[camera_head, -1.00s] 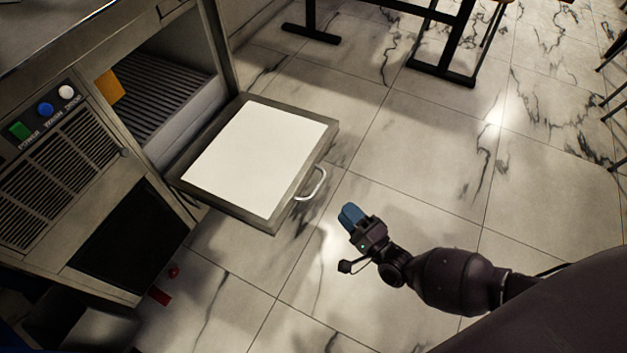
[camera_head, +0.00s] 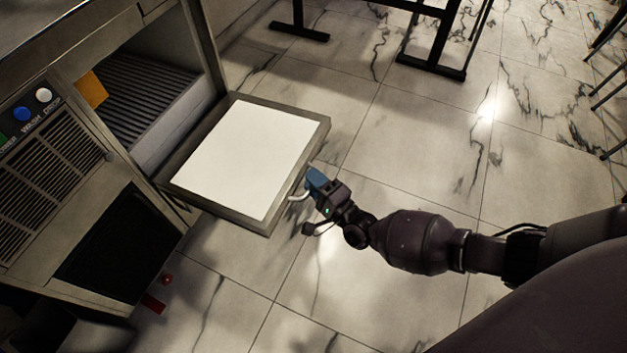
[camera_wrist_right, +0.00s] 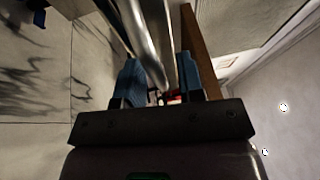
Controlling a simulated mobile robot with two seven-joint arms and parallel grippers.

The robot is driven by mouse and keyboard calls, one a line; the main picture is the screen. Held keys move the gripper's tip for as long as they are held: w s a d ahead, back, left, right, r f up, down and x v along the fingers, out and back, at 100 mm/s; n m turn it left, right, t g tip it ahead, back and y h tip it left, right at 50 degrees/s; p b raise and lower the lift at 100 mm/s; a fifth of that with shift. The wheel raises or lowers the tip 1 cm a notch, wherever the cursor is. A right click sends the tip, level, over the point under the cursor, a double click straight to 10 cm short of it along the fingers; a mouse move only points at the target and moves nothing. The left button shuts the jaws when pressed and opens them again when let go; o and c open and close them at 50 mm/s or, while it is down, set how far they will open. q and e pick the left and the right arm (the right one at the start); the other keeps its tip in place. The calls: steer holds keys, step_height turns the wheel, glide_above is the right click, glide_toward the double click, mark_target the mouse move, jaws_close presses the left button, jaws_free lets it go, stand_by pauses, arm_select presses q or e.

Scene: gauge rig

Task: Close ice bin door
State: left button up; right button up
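The ice bin door (camera_head: 250,160) hangs open, swung down and out from the machine, with a white inner panel and a grey rim. Its curved metal handle (camera_head: 297,196) is on the outer edge, partly hidden by my gripper. My right gripper (camera_head: 313,179) with blue fingers is at the handle. In the right wrist view, the fingers of my right gripper (camera_wrist_right: 158,85) are apart, with the metal handle bar (camera_wrist_right: 148,35) running between them. The brown door edge (camera_wrist_right: 200,50) lies just beyond the right finger. My left gripper is not in view.
The ice machine (camera_head: 50,190) stands at left with its bin opening (camera_head: 150,95) exposed. An orange item (camera_head: 93,90) is in the opening. A small red object (camera_head: 153,303) lies on the floor below. Black table legs (camera_head: 430,45) stand at the back.

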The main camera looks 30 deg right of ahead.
steer(key=shift+c, duration=0.4)
jaws_close()
steer(key=shift+r, duration=0.15)
